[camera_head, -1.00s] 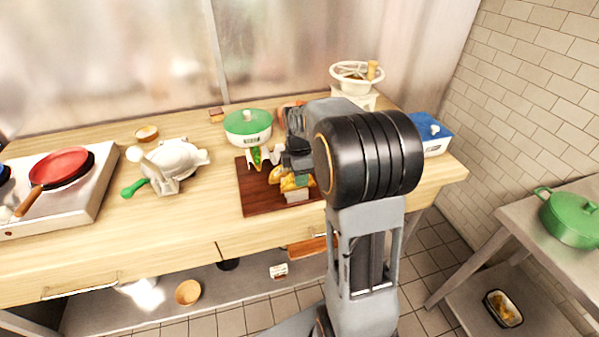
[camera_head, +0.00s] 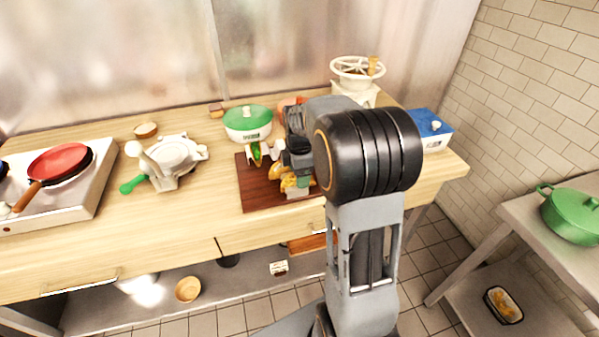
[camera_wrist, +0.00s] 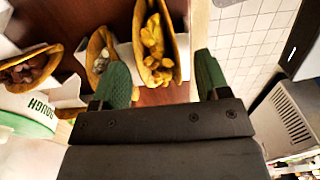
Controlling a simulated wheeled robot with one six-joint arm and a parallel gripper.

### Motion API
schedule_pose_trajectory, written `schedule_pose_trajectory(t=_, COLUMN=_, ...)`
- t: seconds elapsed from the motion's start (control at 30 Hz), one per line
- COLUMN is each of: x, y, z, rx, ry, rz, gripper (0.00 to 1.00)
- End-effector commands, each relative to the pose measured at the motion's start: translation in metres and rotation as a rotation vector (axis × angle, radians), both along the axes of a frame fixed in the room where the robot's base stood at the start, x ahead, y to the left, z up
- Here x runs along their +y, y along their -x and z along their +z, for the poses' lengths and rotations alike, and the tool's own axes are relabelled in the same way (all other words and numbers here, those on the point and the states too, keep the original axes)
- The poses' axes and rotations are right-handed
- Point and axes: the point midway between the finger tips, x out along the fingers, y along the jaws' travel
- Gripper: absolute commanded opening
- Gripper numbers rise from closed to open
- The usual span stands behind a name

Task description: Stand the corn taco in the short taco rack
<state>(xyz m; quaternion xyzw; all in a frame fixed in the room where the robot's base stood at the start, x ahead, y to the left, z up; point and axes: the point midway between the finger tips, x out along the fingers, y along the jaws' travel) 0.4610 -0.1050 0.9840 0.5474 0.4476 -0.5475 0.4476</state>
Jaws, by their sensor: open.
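The taco with yellow chunks, which looks like the corn taco (camera_wrist: 158,48), stands upright in the wrist view, with pale rack parts beside it. My gripper (camera_wrist: 162,82) is open, its green fingertips on either side of this taco's near end; contact cannot be told. A second taco (camera_wrist: 100,52) with pale filling stands just left of it, by the left fingertip. A third taco (camera_wrist: 28,70) with dark filling lies farther left. In the head view a white rack (camera_head: 270,155) stands at the back of the dark board, partly hidden by my arm.
The dark wooden board (camera_head: 262,194) lies on the wooden counter. A green-lidded dough pot (camera_head: 247,124) stands behind it. A white press (camera_head: 172,160) and a stove with a red pan (camera_head: 60,163) are left. A blue-lidded box (camera_head: 432,132) is right.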

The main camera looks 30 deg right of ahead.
Motion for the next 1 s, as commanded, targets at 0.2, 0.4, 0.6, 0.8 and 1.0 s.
schedule_pose_trajectory(t=0.2, x=0.0, y=0.0, z=0.003, rx=-0.001, ry=0.0, rz=0.0, gripper=0.69)
schedule_pose_trajectory(t=0.4, x=0.0, y=-0.001, z=0.031, rx=-0.005, ry=0.001, rz=0.0, gripper=0.69)
schedule_pose_trajectory(t=0.6, x=0.0, y=-0.001, z=0.073, rx=-0.005, ry=0.001, rz=0.0, gripper=0.69)
schedule_pose_trajectory(t=0.8, x=0.0, y=0.0, z=0.109, rx=-0.003, ry=0.001, rz=0.0, gripper=0.69)
schedule_pose_trajectory(t=1.0, x=0.0, y=0.0, z=0.13, rx=-0.001, ry=0.0, rz=0.0, gripper=0.69)
